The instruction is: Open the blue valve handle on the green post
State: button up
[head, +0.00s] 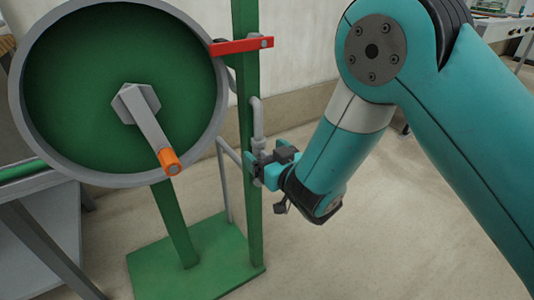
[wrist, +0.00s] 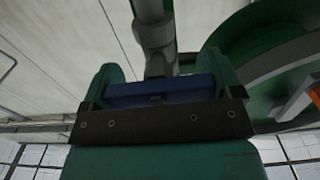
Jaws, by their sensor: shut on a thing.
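The green post (head: 246,95) stands upright on a green base plate. My gripper (head: 268,170) is at the lower part of the post, reaching in from the right. In the wrist view, the blue valve handle (wrist: 158,90) lies crosswise between the two fingers of my gripper (wrist: 163,84), which is shut on it. A grey pipe and valve body (wrist: 154,35) rise behind the handle. In the head view the blue handle is hidden by my gripper, and its turn angle cannot be told there.
A red handle (head: 241,46) sits higher on the post. A large green reel with a grey rim (head: 219,95) and a crank with an orange grip (head: 170,161) stands left of the post. The green base plate (head: 190,270) is below; open floor lies to the right.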

jog(key=shift+n, duration=0.3)
jog(key=n+b, duration=0.1)
jog(key=n, duration=0.2)
jog(key=shift+s+a+n, duration=0.1)
jog(key=shift+n, duration=0.2)
jog(key=n, duration=0.4)
jog(key=shift+s+a+f+n+b, duration=0.1)
jog(key=shift+a+f+n+b, duration=0.1)
jog(key=shift+n+b, duration=0.15)
jog(key=n, duration=0.4)
jog(key=shift+s+f+n, duration=0.1)
jog(key=shift+n, duration=0.15)
jog(key=n, duration=0.4)
jog(key=shift+f, duration=0.15)
jog(key=shift+n, duration=0.3)
